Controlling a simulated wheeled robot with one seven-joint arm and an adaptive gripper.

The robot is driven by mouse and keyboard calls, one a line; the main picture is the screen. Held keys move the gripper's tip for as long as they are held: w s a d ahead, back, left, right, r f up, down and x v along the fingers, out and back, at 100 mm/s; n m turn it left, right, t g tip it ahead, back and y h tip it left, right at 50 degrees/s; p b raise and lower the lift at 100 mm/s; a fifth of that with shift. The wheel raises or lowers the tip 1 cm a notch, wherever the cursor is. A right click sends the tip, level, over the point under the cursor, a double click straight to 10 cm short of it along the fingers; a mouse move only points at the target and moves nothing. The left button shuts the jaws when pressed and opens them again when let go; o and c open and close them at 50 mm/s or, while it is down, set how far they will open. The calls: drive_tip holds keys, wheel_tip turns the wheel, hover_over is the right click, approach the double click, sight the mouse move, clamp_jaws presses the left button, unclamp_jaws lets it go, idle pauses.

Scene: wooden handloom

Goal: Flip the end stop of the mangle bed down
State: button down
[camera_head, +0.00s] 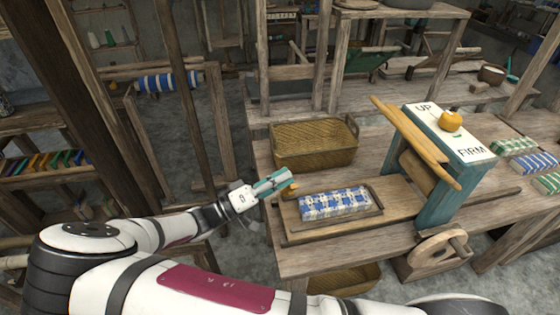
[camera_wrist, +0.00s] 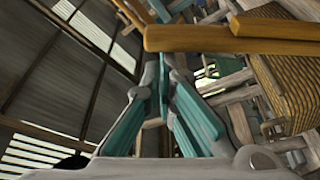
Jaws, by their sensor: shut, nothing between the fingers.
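The mangle bed (camera_head: 300,231) is a wooden board on the bench, with a folded blue-and-white checked cloth (camera_head: 335,203) lying on it. A small yellow-orange piece (camera_head: 289,189) stands up at the bed's left end and looks like the end stop. My gripper (camera_head: 276,180) has teal fingers and is shut and empty just to the left of this piece. I cannot tell whether they touch. In the wrist view, a yellow-brown wooden bar (camera_wrist: 235,38) crosses close beyond the shut fingertips (camera_wrist: 163,62). It may be the end stop; its lower part is not clear.
A wicker basket (camera_head: 313,147) stands behind the bed. The teal mangle frame (camera_head: 440,195), with a white top marked UP and FIRM and yellow bars, stands to the right. A dark post stands behind my arm.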

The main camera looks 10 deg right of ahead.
drive_tip(key=s+f+m+g+b, duration=0.1)
drive_tip(key=s+f+m, duration=0.2)
drive_tip(key=f+m, duration=0.1)
drive_tip(key=s+f+m+g+h+b, duration=0.1)
drive_tip(key=s+f+m+g+b, duration=0.1)
drive_tip(key=s+f+m, duration=0.1)
drive_tip(key=s+f+m+g+h+b, duration=0.1)
drive_tip(key=s+f+m+g+b, duration=0.1)
drive_tip(key=f+m, duration=0.3)
drive_tip(key=shift+s+f+m, duration=0.15)
drive_tip(key=shift+s+m, duration=0.35)
drive_tip(key=shift+s+f+b, duration=0.25)
drive_tip(key=shift+f+b, duration=0.5)
drive_tip(key=shift+f, duration=0.2)
drive_tip(key=shift+f, duration=0.15)
wheel_tip(320, 180, up, 5)
drive_tip(key=p, duration=0.2)
drive_tip(key=b+v, duration=0.3)
drive_tip(key=v, duration=0.7)
drive_tip(key=shift+f+h+b, duration=0.3)
drive_tip(key=shift+f, duration=0.05)
drive_tip(key=shift+w+d+r, duration=0.1)
drive_tip(key=shift+w, duration=0.05)
